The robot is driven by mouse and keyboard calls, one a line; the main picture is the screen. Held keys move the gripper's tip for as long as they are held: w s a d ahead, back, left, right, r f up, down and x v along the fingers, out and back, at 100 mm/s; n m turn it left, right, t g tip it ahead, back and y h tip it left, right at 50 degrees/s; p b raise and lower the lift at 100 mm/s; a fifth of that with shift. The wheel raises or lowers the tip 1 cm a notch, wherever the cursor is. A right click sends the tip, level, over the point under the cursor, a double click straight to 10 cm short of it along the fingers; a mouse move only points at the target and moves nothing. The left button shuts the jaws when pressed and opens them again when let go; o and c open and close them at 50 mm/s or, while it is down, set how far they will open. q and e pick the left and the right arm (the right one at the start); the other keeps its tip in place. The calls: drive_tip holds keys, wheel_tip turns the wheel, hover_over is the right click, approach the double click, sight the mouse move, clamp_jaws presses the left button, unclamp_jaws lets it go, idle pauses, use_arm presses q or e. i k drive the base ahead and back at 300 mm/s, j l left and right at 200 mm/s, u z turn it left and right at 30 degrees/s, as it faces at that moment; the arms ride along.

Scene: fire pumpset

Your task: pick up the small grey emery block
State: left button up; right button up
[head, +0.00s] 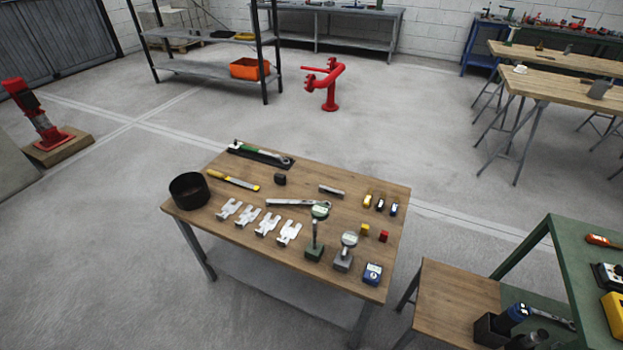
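A small dark grey block (280,179) lies on the wooden table (225,228), right of a yellow-handled tool. It looks like the emery block, but I cannot be sure at this size. A longer grey bar (331,191) lies to its right, apart from it. Neither of my grippers shows in the head view.
A black round container (189,190) stands at the table's left. Nearby are a yellow file-like tool (233,183), a green-handled wrench (262,153), a silver wrench (297,203), several slotted metal shims (268,224) and dial gauges (315,240). A wooden bench (445,300) stands at right.

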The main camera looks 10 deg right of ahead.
sight(278, 178)
drive_tip(key=z, duration=5.15)
drive_tip(key=u, duration=5.15)
drive_tip(key=i+j+z, duration=0.1)
drive_tip(key=j, duration=0.25)
drive_tip(key=i+j+z, duration=0.2)
drive_tip(key=i+j, duration=0.15)
drive_tip(key=j, duration=0.35)
drive_tip(key=i+j, duration=0.15)
drive_tip(key=j, duration=0.2)
drive_tip(key=i+j+z, duration=0.15)
drive_tip(key=j, duration=0.2)
